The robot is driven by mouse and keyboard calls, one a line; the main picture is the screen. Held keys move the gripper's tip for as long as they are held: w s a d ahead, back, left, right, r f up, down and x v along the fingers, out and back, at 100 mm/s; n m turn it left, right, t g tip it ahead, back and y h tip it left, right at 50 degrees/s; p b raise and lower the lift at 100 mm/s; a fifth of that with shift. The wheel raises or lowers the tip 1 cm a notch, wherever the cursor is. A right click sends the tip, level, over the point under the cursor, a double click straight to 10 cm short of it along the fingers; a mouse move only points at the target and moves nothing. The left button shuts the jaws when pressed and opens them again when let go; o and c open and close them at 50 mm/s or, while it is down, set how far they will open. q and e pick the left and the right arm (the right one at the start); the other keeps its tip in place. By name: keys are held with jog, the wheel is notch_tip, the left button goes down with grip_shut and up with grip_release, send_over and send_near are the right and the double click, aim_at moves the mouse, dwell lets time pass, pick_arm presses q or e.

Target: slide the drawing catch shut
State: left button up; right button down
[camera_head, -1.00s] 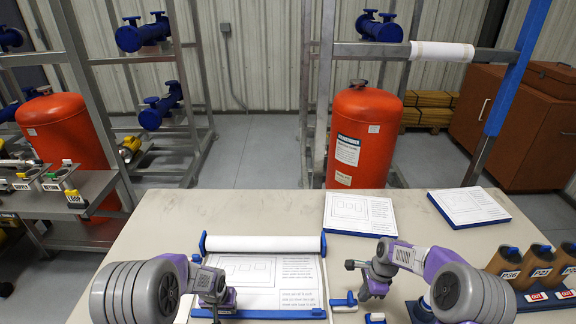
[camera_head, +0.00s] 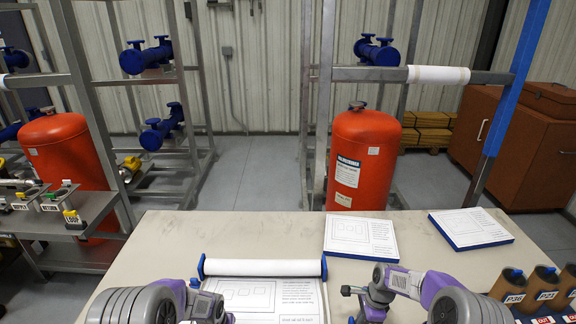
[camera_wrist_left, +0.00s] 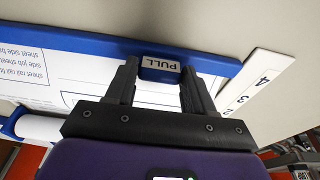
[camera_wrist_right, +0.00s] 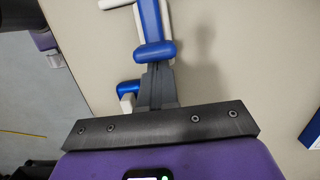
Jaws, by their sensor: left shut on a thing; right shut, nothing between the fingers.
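The drawing sheet (camera_head: 255,296) lies on the table, coming from a roller with blue end caps (camera_head: 262,267). My left gripper (camera_wrist_left: 160,85) is shut on the blue PULL tab (camera_wrist_left: 160,66) of the blue bar along the sheet's edge (camera_wrist_left: 80,45). In the right wrist view, the drawing catch appears as a blue bar with a rounded blue handle (camera_wrist_right: 155,52) beside a white piece (camera_wrist_right: 115,4). My right gripper (camera_wrist_right: 156,80) is shut and empty, its fingertips right at the handle; I cannot tell whether they touch.
Two drawing boards (camera_head: 360,236) (camera_head: 470,228) lie at the table's back right. A numbered white strip (camera_wrist_left: 250,88) runs beside the sheet. The table's back left is clear.

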pick_arm(q)
jog(key=shift+s+f, duration=0.15)
jog(key=shift+s, duration=0.1)
pick_arm(e)
jog(key=shift+a, duration=0.95)
jog(key=shift+a, duration=1.25)
notch_tip(320, 180, up, 9)
dwell(0.6)
pick_arm(q)
jog(key=shift+w, duration=0.35)
dwell(0.4)
jog(key=o, duration=1)
jog(key=shift+w, duration=0.1)
jog(key=shift+r, duration=0.2)
